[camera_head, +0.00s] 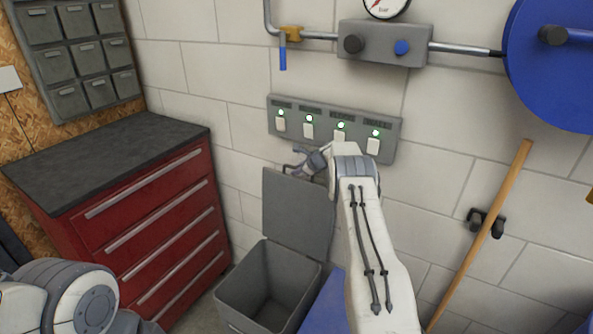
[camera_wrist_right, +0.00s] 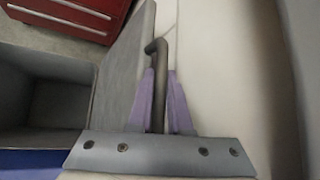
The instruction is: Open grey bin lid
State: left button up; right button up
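The grey bin (camera_head: 240,290) stands on the floor against the wall, its opening uncovered and its visible inside empty. Its grey lid (camera_head: 298,215) stands raised, close to upright, at the wall side of the bin. My right gripper (camera_head: 309,162) is at the lid's top edge. In the right wrist view its purple fingers (camera_wrist_right: 162,100) lie on both sides of the lid's dark handle (camera_wrist_right: 158,85) and look closed on it. The lid (camera_wrist_right: 122,75) shows edge-on there, beside the open bin (camera_wrist_right: 40,95). My left gripper is out of view; only part of my left arm shows at lower left.
A red drawer cabinet (camera_head: 150,225) stands left of the bin. A switch panel (camera_head: 335,128) with green lights is on the wall just above the gripper. Something blue (camera_head: 325,305) stands right of the bin. A wooden pole (camera_head: 485,230) leans at the right.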

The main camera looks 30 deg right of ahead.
jog(key=o, duration=0.4)
jog(key=shift+w+r, duration=0.1)
jog(key=shift+r, duration=0.05)
jog(key=b+v, duration=0.3)
jog(key=v, duration=0.7)
jog(key=shift+s+r, duration=0.1)
jog(key=shift+s, duration=0.2)
